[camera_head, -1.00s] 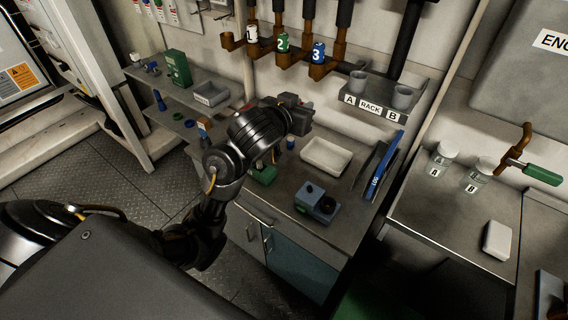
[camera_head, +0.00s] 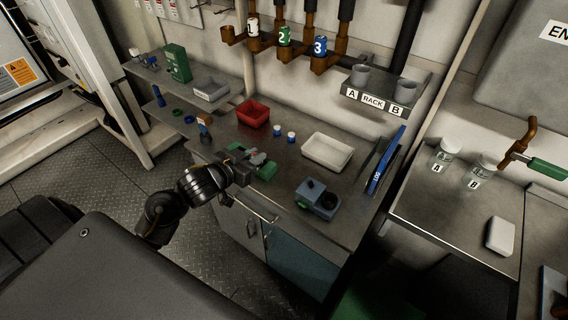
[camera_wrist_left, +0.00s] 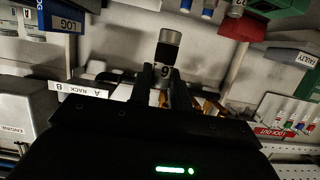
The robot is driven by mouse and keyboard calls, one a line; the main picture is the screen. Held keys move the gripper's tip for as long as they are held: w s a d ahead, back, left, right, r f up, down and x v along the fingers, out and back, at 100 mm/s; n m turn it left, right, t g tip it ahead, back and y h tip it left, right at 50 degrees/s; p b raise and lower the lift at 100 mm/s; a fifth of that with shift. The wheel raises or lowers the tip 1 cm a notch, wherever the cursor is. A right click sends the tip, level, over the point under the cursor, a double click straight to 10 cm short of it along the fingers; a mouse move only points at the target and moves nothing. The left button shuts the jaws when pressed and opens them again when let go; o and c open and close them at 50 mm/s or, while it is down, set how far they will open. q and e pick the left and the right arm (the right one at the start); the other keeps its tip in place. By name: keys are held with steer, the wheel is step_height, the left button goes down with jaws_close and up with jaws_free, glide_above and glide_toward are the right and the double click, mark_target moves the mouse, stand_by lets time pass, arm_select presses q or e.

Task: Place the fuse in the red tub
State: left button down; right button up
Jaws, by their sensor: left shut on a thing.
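In the head view my left gripper (camera_head: 243,161) is over the front edge of the counter, close to a green object, and the fuse is hard to make out. The red tub (camera_head: 253,114) stands on the counter behind the gripper. It also shows at the top of the left wrist view (camera_wrist_left: 243,27). My right gripper is not in view.
Two small blue-and-white items (camera_head: 284,134) stand right of the tub. A white tray (camera_head: 327,152), a blue-grey device (camera_head: 318,198) and a blue log binder (camera_head: 386,163) are farther right. The green object (camera_head: 267,171) lies at the front edge. A grey bin (camera_head: 211,91) is at left.

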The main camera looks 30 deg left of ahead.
arm_select(q)
steer(key=w+d+f, duration=0.1)
steer(key=w+f, duration=0.1)
steer(key=w, duration=0.1)
steer(key=w+d+f, duration=0.2)
steer(key=w+f, duration=0.1)
steer(key=w, duration=0.1)
steer(key=w+d+f, duration=0.1)
steer(key=w+f, duration=0.2)
steer(key=shift+w+d, duration=0.35)
steer(key=shift+w+d+f, duration=0.2)
steer(key=shift+w+f, duration=0.3)
steer(key=shift+f, duration=0.15)
steer(key=shift+f+p, duration=0.5)
steer(key=shift+f, duration=1)
steer(key=shift+f, duration=0.15)
steer(key=c, duration=1.3)
jaws_free()
